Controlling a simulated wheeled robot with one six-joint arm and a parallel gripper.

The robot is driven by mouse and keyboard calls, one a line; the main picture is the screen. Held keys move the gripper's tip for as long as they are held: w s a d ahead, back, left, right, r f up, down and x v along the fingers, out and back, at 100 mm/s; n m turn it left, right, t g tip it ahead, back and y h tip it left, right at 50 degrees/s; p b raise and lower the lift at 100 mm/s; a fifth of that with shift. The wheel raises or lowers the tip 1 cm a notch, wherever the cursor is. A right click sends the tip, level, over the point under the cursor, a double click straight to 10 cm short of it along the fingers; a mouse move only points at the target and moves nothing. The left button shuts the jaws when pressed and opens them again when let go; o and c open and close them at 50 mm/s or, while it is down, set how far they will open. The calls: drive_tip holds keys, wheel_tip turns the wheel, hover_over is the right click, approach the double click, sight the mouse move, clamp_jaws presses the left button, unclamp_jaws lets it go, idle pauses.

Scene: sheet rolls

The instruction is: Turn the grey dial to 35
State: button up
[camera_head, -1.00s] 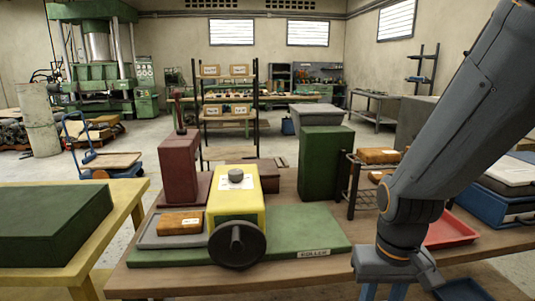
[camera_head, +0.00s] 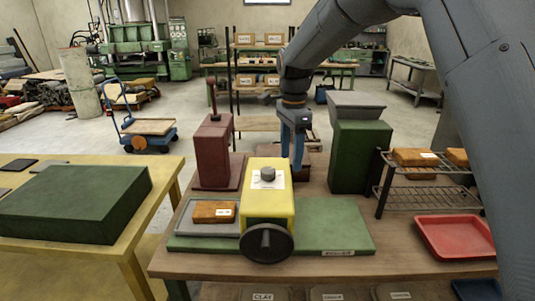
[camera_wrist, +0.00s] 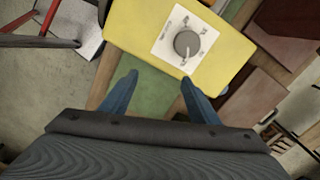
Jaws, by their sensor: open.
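The grey dial (camera_head: 267,173) sits on a white marked plate on top of the yellow machine housing (camera_head: 267,206). In the wrist view the round dial (camera_wrist: 187,44) lies on its white plate (camera_wrist: 168,41), beyond the fingertips; the scale marks are too small to read. My gripper (camera_head: 292,160) points down with blue fingers, up and to the right of the dial in the head view. In the wrist view my gripper (camera_wrist: 158,80) has its two fingers apart with nothing between them, and the dial is not between them.
A black handwheel (camera_head: 268,244) is on the housing's front, above a green base (camera_head: 335,228). A dark red block (camera_head: 213,155) stands behind left, a green hopper box (camera_head: 360,158) behind right. A wire rack (camera_head: 425,198) and red tray (camera_head: 455,237) are at right.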

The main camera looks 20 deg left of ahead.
wheel_tip(320, 180, up, 2)
drive_tip(key=r+m+p, duration=0.1)
drive_tip(key=m, duration=0.1)
hover_over(269, 169)
drive_tip(key=shift+s+d+f, duration=0.1)
drive_tip(key=shift+s+f, duration=0.05)
drive_tip(key=shift+f, duration=0.25)
wheel_tip(269, 169, down, 7)
drive_tip(key=p, duration=0.3)
drive_tip(key=shift+f, duration=0.15)
drive_tip(key=c, duration=1)
drive_tip(key=shift+c, duration=0.2)
